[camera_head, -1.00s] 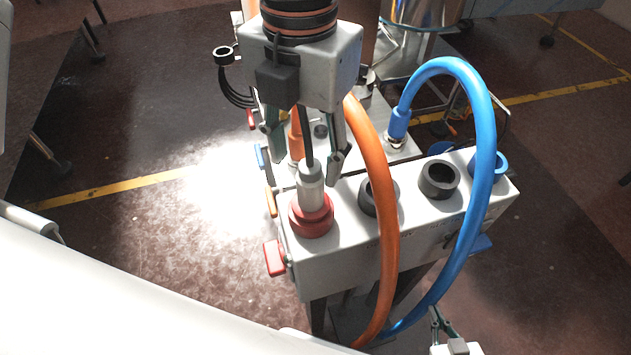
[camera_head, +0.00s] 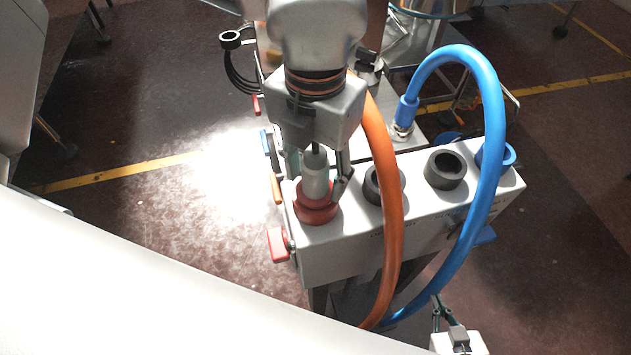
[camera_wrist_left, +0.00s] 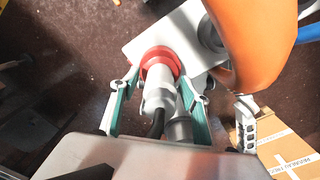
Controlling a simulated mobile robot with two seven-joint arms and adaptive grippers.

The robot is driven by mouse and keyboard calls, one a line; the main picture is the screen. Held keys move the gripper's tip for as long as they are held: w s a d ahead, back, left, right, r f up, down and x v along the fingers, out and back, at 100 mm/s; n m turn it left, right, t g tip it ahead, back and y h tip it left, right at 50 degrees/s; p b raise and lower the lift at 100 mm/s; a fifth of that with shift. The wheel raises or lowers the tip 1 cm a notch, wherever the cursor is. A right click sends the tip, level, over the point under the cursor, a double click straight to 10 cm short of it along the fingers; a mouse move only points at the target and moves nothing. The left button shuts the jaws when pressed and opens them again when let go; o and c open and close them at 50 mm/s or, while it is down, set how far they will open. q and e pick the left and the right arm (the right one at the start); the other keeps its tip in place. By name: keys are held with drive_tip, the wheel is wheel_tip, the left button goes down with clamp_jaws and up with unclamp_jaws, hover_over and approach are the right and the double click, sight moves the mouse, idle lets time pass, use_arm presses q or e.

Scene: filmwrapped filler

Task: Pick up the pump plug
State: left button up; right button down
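The pump plug (camera_head: 316,178) is light grey with a black cable. It stands upright in a red ring socket (camera_head: 316,212) at the left end of a white socket box (camera_head: 350,245). My left gripper (camera_head: 315,185) comes down over the plug from above, one finger on each side. In the left wrist view the open fingers (camera_wrist_left: 160,90) straddle the plug (camera_wrist_left: 160,98), with gaps visible beside it and the red socket (camera_wrist_left: 160,62) beyond. My right gripper (camera_head: 440,308) is low at the bottom edge, right of centre; its fingers are too small to read.
A thick orange hose (camera_head: 388,220) arches close to the right of my left gripper. A blue hose (camera_head: 493,130) arches farther right. Black open sockets (camera_head: 445,170) sit along the box top. Red (camera_head: 278,244) and orange levers stick out at the box's left side. A cardboard box (camera_wrist_left: 288,150) lies below.

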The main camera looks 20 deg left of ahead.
use_arm(q)
clamp_jaws()
drive_tip(key=shift+r, duration=0.1)
